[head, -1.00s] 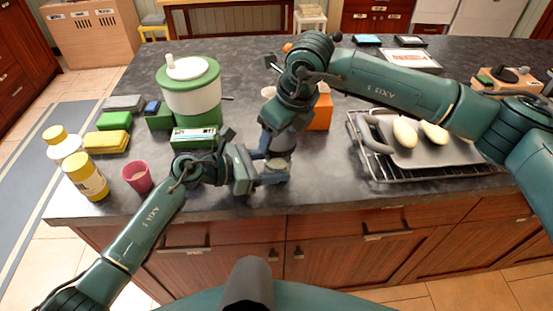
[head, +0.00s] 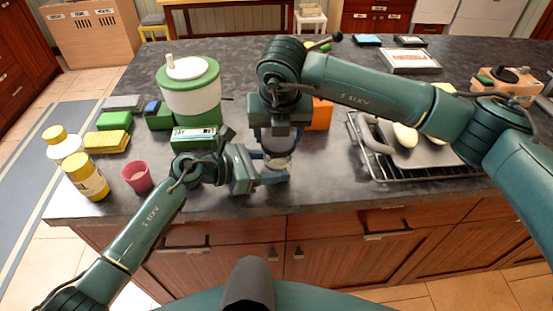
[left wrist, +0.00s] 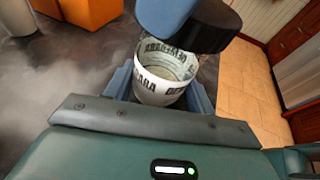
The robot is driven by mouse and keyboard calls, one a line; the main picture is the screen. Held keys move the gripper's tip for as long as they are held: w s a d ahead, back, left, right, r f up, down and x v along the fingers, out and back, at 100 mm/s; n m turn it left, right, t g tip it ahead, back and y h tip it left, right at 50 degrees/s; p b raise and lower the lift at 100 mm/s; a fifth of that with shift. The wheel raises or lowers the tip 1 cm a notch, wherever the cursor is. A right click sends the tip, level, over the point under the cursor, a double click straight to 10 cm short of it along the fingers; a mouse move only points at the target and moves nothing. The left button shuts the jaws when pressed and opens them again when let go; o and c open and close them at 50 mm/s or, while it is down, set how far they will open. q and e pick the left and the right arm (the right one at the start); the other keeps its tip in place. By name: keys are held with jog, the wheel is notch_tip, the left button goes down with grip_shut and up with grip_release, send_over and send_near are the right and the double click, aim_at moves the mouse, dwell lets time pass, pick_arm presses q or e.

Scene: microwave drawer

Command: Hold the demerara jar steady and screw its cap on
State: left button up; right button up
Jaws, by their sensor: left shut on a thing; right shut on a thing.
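The demerara jar (left wrist: 155,90), pale with dark lettering on its label, stands near the counter's front edge; in the head view (head: 277,162) it is small and partly covered. My left gripper (head: 264,172) is shut around the jar from the left, its blue fingers on both sides in the left wrist view (left wrist: 160,92). My right gripper (head: 277,137) points down from above, directly over the jar. In the left wrist view, one blue finger shows beside the dark cap (left wrist: 215,27), which is at the jar's top. I cannot tell how far the cap is seated.
An orange block (head: 320,114) stands close behind my right gripper. A rack with a tray (head: 430,157) lies to the right.

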jog(key=o, duration=1)
jog(key=shift+d, duration=0.15)
jog(key=shift+c, duration=0.2)
jog(key=n+y, duration=0.1)
jog(key=n, duration=0.3)
jog(key=shift+n, duration=0.3)
jog(key=n+g+y, duration=0.1)
jog(key=n, duration=0.3)
jog(key=n+g+y, duration=0.1)
jog(key=n, duration=0.6)
jog(key=n+g, duration=0.1)
jog(key=n, duration=0.1)
jog(key=shift+n+g+y, duration=0.3)
jog(key=shift+n, duration=0.1)
jog(key=shift+c, duration=0.4)
